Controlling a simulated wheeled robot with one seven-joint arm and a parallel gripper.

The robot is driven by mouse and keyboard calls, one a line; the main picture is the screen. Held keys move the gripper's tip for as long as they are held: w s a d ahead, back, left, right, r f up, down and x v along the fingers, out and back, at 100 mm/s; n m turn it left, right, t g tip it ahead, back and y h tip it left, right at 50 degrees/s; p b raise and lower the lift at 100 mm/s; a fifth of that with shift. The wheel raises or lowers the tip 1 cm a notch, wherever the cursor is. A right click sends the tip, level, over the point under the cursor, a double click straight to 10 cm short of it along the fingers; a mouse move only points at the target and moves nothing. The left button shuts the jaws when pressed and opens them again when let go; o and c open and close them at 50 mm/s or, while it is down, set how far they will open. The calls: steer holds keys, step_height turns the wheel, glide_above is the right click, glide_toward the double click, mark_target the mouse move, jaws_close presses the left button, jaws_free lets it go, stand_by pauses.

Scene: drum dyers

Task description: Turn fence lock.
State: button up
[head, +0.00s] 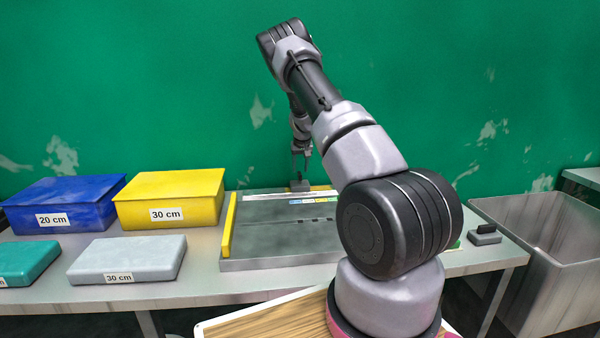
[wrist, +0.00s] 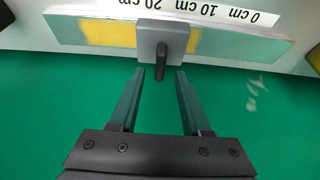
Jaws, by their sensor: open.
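The fence lock is a grey block (wrist: 152,42) with a dark lever (wrist: 161,66) on the measuring rail in the wrist view. The lever points down in that picture, towards my gripper. My gripper (wrist: 160,76) is open and empty. Its two fingertips lie on either side of the lever's free end in the picture; I cannot tell whether they touch it. In the head view my gripper (head: 301,168) is at the back edge of the grey board (head: 275,237), just above the dark lock (head: 299,186). The lever's angle is too small to tell there.
A yellow bar (head: 228,225) runs along the board's left edge. The scale strip (wrist: 190,7) lies beside the rail. Blue (head: 62,203) and yellow (head: 170,198) boxes and a grey slab (head: 128,260) stand left. A grey bin (head: 548,240) is right. The green wall (head: 150,80) is close behind.

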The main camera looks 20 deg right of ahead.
steer(key=shift+x, duration=1.3)
jaws_close()
